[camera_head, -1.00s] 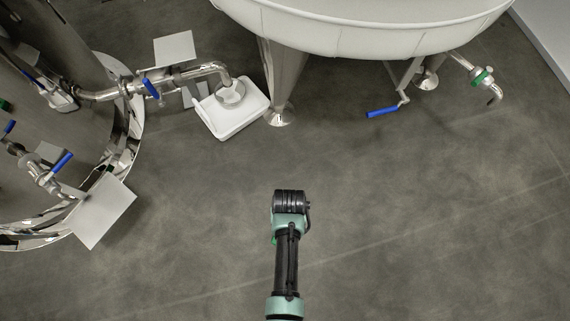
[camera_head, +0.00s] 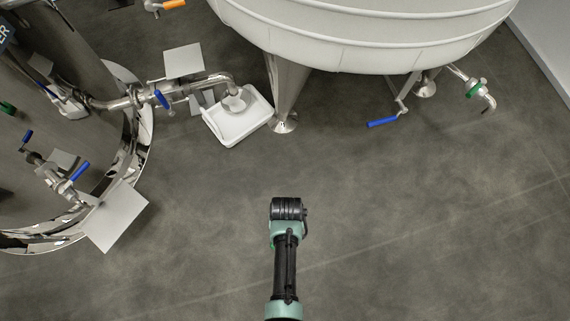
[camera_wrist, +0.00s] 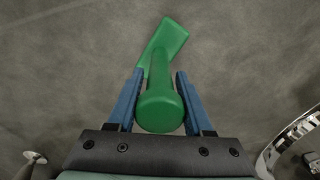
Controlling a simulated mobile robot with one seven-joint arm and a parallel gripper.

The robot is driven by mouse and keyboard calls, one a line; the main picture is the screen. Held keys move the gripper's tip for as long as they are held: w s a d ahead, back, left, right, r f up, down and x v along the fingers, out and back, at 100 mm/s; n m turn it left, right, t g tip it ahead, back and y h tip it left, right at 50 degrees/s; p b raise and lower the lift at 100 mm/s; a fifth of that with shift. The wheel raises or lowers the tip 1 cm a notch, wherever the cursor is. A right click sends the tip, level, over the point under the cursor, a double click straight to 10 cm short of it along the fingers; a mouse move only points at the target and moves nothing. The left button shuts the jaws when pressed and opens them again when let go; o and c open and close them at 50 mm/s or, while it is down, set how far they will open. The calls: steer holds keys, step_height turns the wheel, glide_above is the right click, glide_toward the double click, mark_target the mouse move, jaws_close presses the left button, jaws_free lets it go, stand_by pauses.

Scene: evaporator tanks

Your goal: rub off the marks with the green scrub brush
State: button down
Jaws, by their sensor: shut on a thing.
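The green scrub brush (camera_wrist: 161,108) shows in the wrist view between the two blue fingers of my gripper (camera_wrist: 159,76). The fingers are shut on its handle. The round handle end faces the camera, and the flat green head points away over grey floor. Its bristles are hidden. In the head view my arm reaches up from the bottom centre over open floor; neither my gripper nor the brush can be made out there. I cannot make out any clear marks in either view.
A white tank (camera_head: 370,35) on steel legs stands at the top. A white tray (camera_head: 238,122) sits under a pipe outlet, left of a leg. A steel tank (camera_head: 60,110) with blue-handled valves and pale plates stands at left. The middle and right floor is clear.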

steer(key=shift+w+r+p, duration=0.1)
steer(key=shift+r+p, duration=2.2)
steer(key=shift+r, duration=0.25)
